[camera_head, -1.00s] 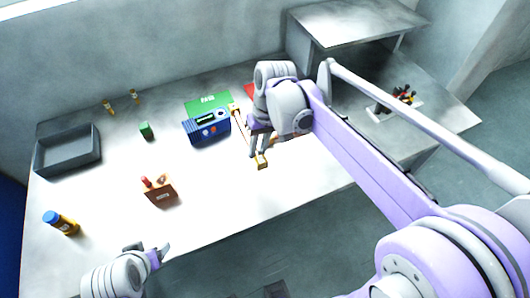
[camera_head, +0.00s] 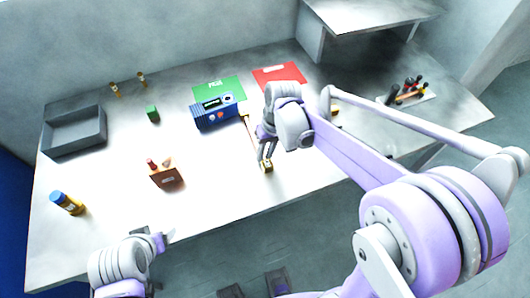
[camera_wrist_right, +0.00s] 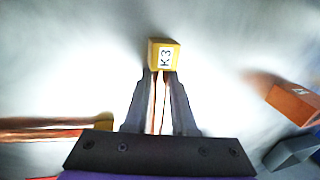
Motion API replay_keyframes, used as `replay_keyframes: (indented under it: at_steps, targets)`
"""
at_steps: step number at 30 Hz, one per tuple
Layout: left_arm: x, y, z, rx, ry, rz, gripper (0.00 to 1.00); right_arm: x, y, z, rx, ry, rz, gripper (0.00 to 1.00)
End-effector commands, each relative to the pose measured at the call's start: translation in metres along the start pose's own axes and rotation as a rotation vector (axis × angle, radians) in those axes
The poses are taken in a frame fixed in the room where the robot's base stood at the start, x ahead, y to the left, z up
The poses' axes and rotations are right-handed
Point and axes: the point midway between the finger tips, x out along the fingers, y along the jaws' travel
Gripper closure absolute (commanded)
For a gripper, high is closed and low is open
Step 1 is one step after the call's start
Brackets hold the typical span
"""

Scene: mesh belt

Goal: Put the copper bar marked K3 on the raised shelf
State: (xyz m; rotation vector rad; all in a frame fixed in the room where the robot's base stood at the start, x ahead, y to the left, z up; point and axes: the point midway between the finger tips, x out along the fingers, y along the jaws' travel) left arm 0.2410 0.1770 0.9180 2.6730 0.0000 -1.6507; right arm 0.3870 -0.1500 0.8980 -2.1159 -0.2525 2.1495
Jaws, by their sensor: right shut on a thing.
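My right gripper (camera_head: 265,152) is shut on the copper bar marked K3. The bar's yellow end (camera_head: 267,166) shows just below the fingers in the head view. In the right wrist view its yellow end block (camera_wrist_right: 164,55) reads K3, and the copper strip (camera_wrist_right: 158,100) runs back between the fingers. I cannot tell how far it is above the table. The raised shelf (camera_head: 372,14) is a bare grey slab at the back right, well away from the gripper. My left gripper (camera_head: 166,239) is at the table's front left; its opening is unclear.
Another copper bar with a yellow end (camera_wrist_right: 103,122) lies nearby. A blue device (camera_head: 213,115), green sheet (camera_head: 220,87), red sheet (camera_head: 280,76), brown block (camera_head: 167,178), grey tray (camera_head: 75,132), blue-capped bottle (camera_head: 67,204) and tool rack (camera_head: 408,92) stand around. The front middle is clear.

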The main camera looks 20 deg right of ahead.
Motion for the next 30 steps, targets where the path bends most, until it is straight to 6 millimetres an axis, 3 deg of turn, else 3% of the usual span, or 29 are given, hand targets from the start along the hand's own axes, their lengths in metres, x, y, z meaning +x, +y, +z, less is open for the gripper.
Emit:
replay_keyframes:
  at_steps: [2,3,7,16,20,30]
  targets:
    - [0.002,0.000,0.002,0.000,-0.001,0.000,0.27,0.003,0.001,0.000,0.000,0.000,0.000,1.00]
    - [0.002,0.000,0.002,0.000,-0.001,0.000,0.27,0.003,0.001,0.000,0.000,0.000,0.000,0.70]
    - [0.001,0.000,0.001,0.000,-0.001,0.000,0.27,0.002,0.001,0.000,0.000,0.000,0.000,0.47]
    - [0.001,0.000,0.001,0.000,0.000,0.000,0.27,0.001,0.000,0.000,0.000,0.000,0.000,0.46]
    - [-0.001,0.000,-0.001,0.000,0.001,0.000,0.27,-0.009,0.000,0.000,0.001,0.000,0.000,0.46]
    - [-0.005,0.000,-0.005,0.000,0.004,0.000,0.27,-0.079,0.000,0.000,0.001,0.000,0.000,0.46]
